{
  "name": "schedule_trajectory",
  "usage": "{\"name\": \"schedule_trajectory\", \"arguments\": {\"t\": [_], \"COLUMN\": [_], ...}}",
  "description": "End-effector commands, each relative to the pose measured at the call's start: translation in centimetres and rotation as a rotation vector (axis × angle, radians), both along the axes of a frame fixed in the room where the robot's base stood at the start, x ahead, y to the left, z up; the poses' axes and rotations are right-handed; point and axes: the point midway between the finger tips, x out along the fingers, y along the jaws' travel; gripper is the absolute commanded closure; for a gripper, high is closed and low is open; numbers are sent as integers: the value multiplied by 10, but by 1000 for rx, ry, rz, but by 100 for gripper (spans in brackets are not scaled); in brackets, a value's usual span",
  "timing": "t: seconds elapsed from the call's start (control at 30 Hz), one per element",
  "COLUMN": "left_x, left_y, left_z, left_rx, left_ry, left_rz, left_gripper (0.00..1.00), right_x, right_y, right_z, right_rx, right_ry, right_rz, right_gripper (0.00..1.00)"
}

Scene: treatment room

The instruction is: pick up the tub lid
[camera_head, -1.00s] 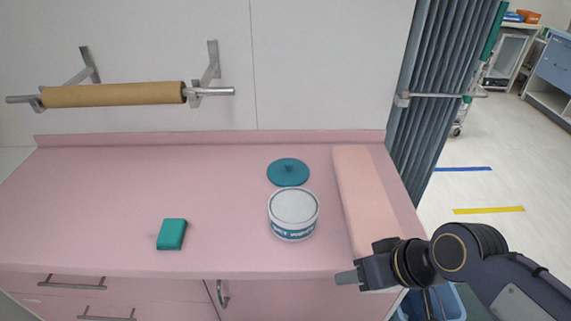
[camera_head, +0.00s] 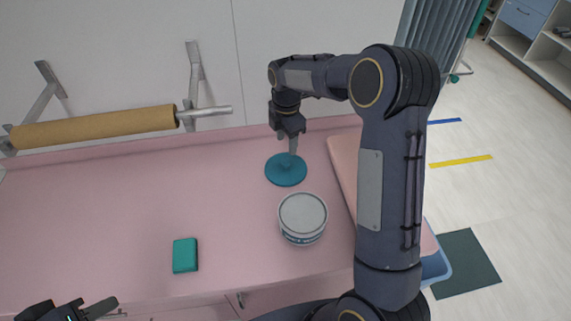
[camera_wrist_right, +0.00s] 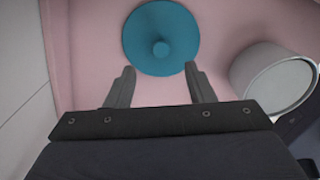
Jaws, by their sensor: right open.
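The tub lid (camera_head: 286,172) is a round teal disc with a small knob, lying flat on the pink counter behind the white tub. In the right wrist view the lid (camera_wrist_right: 161,32) lies ahead of the fingertips, its knob roughly in line with the gap between them. My right gripper (camera_head: 290,146) points down at the lid; it also shows in the right wrist view (camera_wrist_right: 160,78), open and empty. Whether it touches the lid is hard to tell. My left gripper (camera_head: 98,308) is at the lower left corner, partly cut off, away from the lid.
The white tub (camera_head: 302,216) stands just in front of the lid; it also shows in the right wrist view (camera_wrist_right: 277,80). A teal box (camera_head: 185,255) lies on the left of the counter (camera_head: 110,220). A brown paper roll (camera_head: 95,127) hangs on the wall behind. The counter's left middle is clear.

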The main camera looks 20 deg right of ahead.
Motion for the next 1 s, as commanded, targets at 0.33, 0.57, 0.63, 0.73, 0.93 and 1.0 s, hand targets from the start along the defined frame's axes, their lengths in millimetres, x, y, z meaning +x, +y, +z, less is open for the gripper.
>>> {"name": "schedule_trajectory", "arguments": {"t": [0.33,0.57,0.63,0.73,0.93,1.0], "left_x": [0,0,0,0,0,0], "left_y": [0,0,0,0,0,0], "left_z": [14,25,26,25,25,25], "left_rx": [0,0,0,0,0,0], "left_ry": [0,0,0,0,0,0], "left_rz": [0,0,0,0,0,0], "left_gripper": [64,64,64,64,64,64], "right_x": [-1,-1,-1,-1,0,0], "right_y": [2,3,3,3,3,3], "right_z": [-37,-71,-75,-78,-77,-77], "right_rx": [-3,-2,-2,-2,-1,-1], "right_ry": [7,6,3,2,2,2], "right_rz": [11,8,8,8,8,8], "right_gripper": [51,51,51,51,60,69]}}
